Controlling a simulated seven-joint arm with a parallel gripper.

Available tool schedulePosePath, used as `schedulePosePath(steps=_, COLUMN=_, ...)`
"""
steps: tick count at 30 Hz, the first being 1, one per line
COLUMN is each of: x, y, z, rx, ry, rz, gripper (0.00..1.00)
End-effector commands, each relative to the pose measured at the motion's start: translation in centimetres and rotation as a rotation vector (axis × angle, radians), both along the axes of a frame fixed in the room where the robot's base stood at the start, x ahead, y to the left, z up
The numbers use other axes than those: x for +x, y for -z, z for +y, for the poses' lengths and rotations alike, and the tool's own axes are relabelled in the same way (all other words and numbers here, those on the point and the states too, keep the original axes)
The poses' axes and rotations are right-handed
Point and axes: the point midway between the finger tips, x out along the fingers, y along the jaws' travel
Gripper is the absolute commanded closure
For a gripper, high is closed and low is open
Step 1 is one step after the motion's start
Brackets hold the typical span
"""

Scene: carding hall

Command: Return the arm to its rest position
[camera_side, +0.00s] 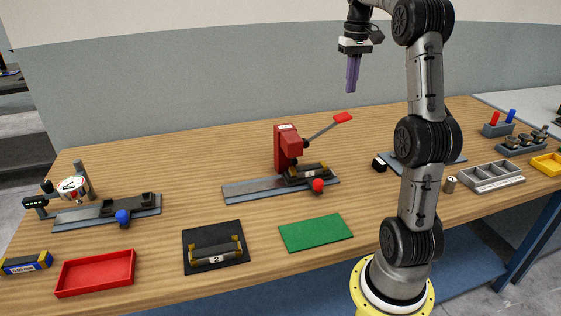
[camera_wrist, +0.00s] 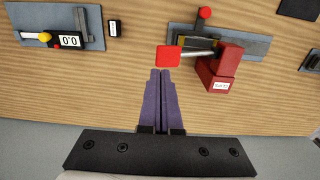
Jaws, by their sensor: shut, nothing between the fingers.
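My gripper (camera_side: 352,74) is raised high above the back of the wooden table (camera_side: 150,225), with its purple fingers pointing down. In the wrist view the fingers (camera_wrist: 160,80) lie side by side, shut and empty. A red press (camera_side: 287,147) with a red-tipped lever stands on a grey plate below and to the left of my gripper in the side view. The lever's red tip (camera_wrist: 169,56) shows just beyond the fingertips in the wrist view, apart from them as the side view shows.
A dial gauge fixture (camera_side: 73,188), a red tray (camera_side: 96,273), a black mat (camera_side: 215,247) and a green mat (camera_side: 315,232) lie left and front. A grey compartment tray (camera_side: 491,176) and a yellow tray (camera_side: 548,164) are at the right. The air around my gripper is clear.

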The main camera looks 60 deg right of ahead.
Motion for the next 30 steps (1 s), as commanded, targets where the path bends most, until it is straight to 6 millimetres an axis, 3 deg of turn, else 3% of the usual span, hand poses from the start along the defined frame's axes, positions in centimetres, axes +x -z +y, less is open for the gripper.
schedulePosePath(steps=2, x=0.5, y=0.0, z=0.4, rx=-0.001, ry=-0.015, rz=-0.001, gripper=1.0)
schedulePosePath(steps=5, x=2.3, y=-1.7, z=2.3, rx=-0.033, ry=-0.076, rz=-0.025, gripper=1.0)
schedulePosePath(steps=8, x=4.0, y=-4.2, z=7.1, rx=-0.07, ry=-0.185, rz=-0.057, gripper=1.0)
schedulePosePath(steps=10, x=4.5, y=-5.5, z=11.6, rx=-0.093, ry=-0.281, rz=-0.083, gripper=1.0)
schedulePosePath(steps=15, x=3.3, y=-6.2, z=21.4, rx=-0.141, ry=-0.483, rz=-0.161, gripper=1.0)
schedulePosePath(steps=18, x=1.4, y=-5.4, z=26.0, rx=-0.164, ry=-0.588, rz=-0.217, gripper=1.0)
schedulePosePath(steps=22, x=-1.6, y=-3.2, z=30.7, rx=-0.184, ry=-0.703, rz=-0.293, gripper=1.0)
schedulePosePath(steps=27, x=-5.5, y=1.1, z=34.2, rx=-0.191, ry=-0.805, rz=-0.383, gripper=1.0)
schedulePosePath(steps=30, x=-7.0, y=3.8, z=35.1, rx=-0.19, ry=-0.827, rz=-0.421, gripper=1.0)
